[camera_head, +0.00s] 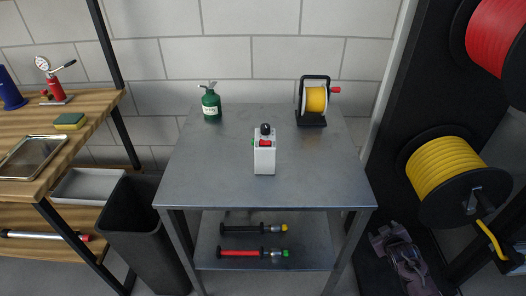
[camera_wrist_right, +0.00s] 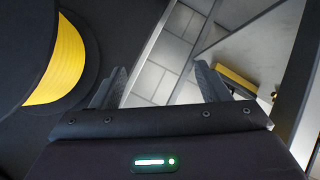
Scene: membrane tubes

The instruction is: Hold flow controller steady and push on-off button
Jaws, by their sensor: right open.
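The flow controller (camera_head: 264,160) is a small white box standing upright near the middle of the grey metal table (camera_head: 210,180). It has a black knob (camera_head: 265,129) on top and a red button (camera_head: 265,143) on its upper front. A bit of green shows at its left side. My right gripper (camera_wrist_right: 162,75) is open in the right wrist view, with nothing between its fingers. The flow controller cannot be made out in that view. My left gripper is not in view.
A green bottle (camera_head: 211,103) stands at the table's back left and a small yellow reel (camera_head: 316,100) at its back right. Tubes with coloured ends (camera_head: 250,253) lie on the lower shelf. A black bin (camera_head: 145,235) stands left; a large yellow reel (camera_head: 446,170) hangs right.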

